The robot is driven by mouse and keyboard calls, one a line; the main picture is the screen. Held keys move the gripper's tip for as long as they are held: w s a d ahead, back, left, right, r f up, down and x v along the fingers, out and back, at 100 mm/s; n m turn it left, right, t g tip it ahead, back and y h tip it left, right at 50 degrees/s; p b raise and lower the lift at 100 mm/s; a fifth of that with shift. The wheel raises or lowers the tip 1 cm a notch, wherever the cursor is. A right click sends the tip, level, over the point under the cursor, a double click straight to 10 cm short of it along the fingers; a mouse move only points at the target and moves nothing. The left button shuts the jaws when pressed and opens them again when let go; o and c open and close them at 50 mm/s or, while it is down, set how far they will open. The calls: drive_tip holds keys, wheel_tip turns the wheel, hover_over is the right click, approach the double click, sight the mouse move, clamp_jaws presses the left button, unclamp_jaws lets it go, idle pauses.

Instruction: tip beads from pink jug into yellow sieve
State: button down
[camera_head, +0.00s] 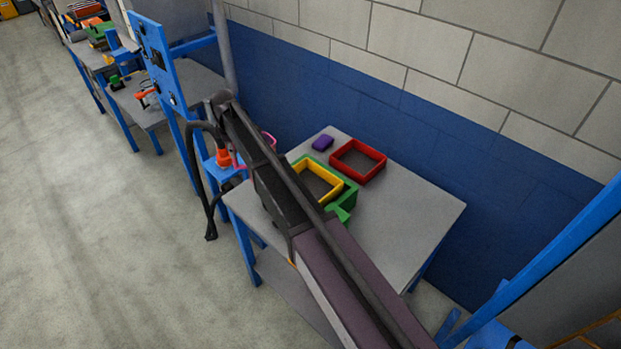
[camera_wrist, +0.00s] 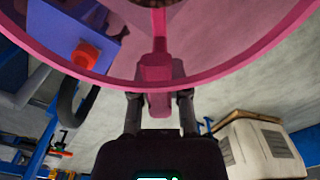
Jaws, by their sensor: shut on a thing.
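The pink jug (camera_wrist: 225,62) fills the top of the wrist view, with its broad pink rim curving across. My gripper (camera_wrist: 160,98) is shut on the jug's handle (camera_wrist: 158,72). A dark brown patch shows inside the curve at the top; I cannot tell whether it is beads. In the head view only slivers of the jug (camera_head: 269,139) show past my arm, near the table's left end.
A red square frame (camera_head: 346,173) and a small purple block (camera_head: 323,142) stand on the grey table (camera_head: 425,215) behind the sieve. The table's right part is clear. A blue post with an orange-red fitting (camera_head: 224,158) stands close on the left. A wall runs behind.

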drive_tip(key=shift+w+d+r+m, duration=0.15)
drive_tip(key=shift+w+d+m, duration=0.05)
drive_tip(key=shift+w, duration=0.25)
drive_tip(key=shift+w+d+r+m, duration=0.1)
drive_tip(key=shift+w+d+m, duration=0.1)
drive_tip(key=shift+w, duration=0.2)
drive_tip(key=shift+r, duration=0.1)
drive_tip(key=s+d+r+t+y+b, duration=0.1)
drive_tip(key=d+r+y+b, duration=0.1)
drive_tip(key=d+y+b, duration=0.3)
drive_tip(key=shift+s+d+r+y+b, duration=0.15)
drive_tip(key=shift+d+y+b, duration=0.25)
drive_tip(key=shift+d+y, duration=2.4)
drive_tip(key=shift+s+d+f+t+y+b, duration=0.15)
drive_tip(key=shift+d+y+b, duration=0.3)
drive_tip(key=shift+y+b, duration=0.55)
drive_tip(key=shift+d+f+t+y+b, duration=0.1)
drive_tip(key=shift+d+t+y+b, duration=0.15)
drive_tip(key=shift+d+y+b, duration=0.7)
